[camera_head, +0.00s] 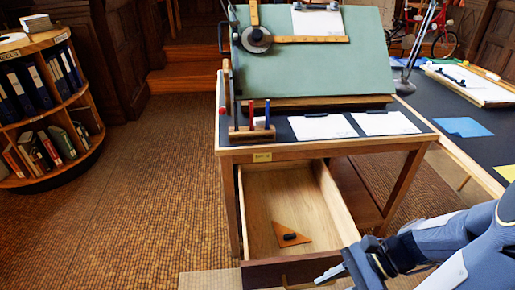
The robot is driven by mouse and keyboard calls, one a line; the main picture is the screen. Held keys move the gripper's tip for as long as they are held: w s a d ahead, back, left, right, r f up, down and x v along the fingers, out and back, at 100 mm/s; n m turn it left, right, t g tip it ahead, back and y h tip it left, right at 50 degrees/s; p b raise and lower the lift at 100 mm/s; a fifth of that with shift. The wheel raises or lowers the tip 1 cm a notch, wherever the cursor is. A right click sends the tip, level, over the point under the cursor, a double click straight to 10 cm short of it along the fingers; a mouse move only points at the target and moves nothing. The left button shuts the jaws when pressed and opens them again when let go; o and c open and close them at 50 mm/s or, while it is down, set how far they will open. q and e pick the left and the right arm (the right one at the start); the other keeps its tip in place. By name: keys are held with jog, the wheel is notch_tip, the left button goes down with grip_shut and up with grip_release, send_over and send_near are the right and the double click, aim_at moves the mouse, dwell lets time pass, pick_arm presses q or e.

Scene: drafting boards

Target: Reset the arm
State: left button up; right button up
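My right arm comes in from the lower right. Its gripper (328,275) is at the front right corner of the open drawer (262,190), close to the drawer front. I cannot tell whether it touches the drawer or whether its fingers are open or shut. My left gripper is not in view. An orange-brown triangle (290,235) with a dark knob lies on the drawer's floor. The drawer sticks out from under the drafting table (290,150).
A tilted green drafting board (320,75) stands on the table with a pen holder (252,133) and paper sheets (322,126). A second dark table (470,145) stands to the right. A curved bookshelf (45,125) is at the left. Floor (150,190) between is clear.

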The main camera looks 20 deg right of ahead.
jog(key=w+a+r+n+t+h+p, duration=0.1)
jog(key=a+r+n+h+p, duration=0.1)
jog(key=r+n+p, duration=0.7)
jog(key=a+r+n+t+h+p, duration=0.2)
jog(key=r+n+p, duration=0.7)
jog(key=r, duration=0.8)
jog(key=shift+w+a+t+h, duration=0.35)
jog(key=shift+a+h, duration=0.15)
jog(key=shift+h, duration=0.7)
